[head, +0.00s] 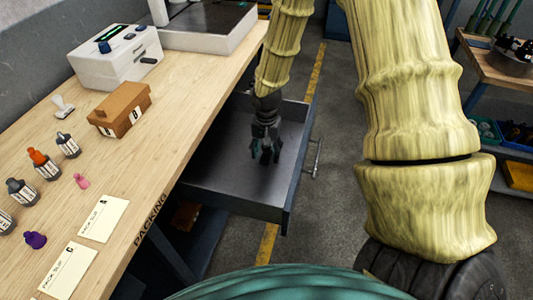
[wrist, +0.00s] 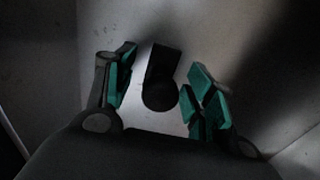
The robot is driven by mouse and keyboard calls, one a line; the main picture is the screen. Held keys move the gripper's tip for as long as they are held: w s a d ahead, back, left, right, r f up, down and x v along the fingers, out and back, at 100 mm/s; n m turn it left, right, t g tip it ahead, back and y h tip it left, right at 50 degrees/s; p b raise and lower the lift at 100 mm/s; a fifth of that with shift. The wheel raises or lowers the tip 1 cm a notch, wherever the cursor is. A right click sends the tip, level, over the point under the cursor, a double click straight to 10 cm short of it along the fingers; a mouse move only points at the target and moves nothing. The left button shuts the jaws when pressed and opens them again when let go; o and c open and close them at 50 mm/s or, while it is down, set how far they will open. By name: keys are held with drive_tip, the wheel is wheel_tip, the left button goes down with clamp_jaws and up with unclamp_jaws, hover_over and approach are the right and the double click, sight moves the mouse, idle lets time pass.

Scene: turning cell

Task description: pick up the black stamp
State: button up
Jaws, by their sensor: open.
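The black stamp (wrist: 161,80) lies in the open drawer (head: 225,184), seen in the wrist view as a dark block with a rounded end. It is between the two green-padded fingers of my gripper (wrist: 161,92), with a gap on each side. My gripper (head: 265,155) is open and points down into the drawer in the head view. I cannot make out the stamp apart from the dark fingers there. How far the fingertips are above the drawer floor is unclear.
The packing bench (head: 190,88) runs along the left. It holds a brown box (head: 120,108), a white machine (head: 116,55), labelled bottles (head: 45,165), a purple stamp (head: 35,240), a pink piece (head: 82,181) and paper slips (head: 104,218). Drawer walls surround my gripper.

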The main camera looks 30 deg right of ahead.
drive_tip(key=shift+f, duration=0.7)
drive_tip(key=c, duration=1.1)
drive_tip(key=shift+c, duration=0.2)
drive_tip(key=shift+r, duration=0.15)
drive_tip(key=shift+r+b, duration=0.3)
drive_tip(key=shift+r, duration=4.6)
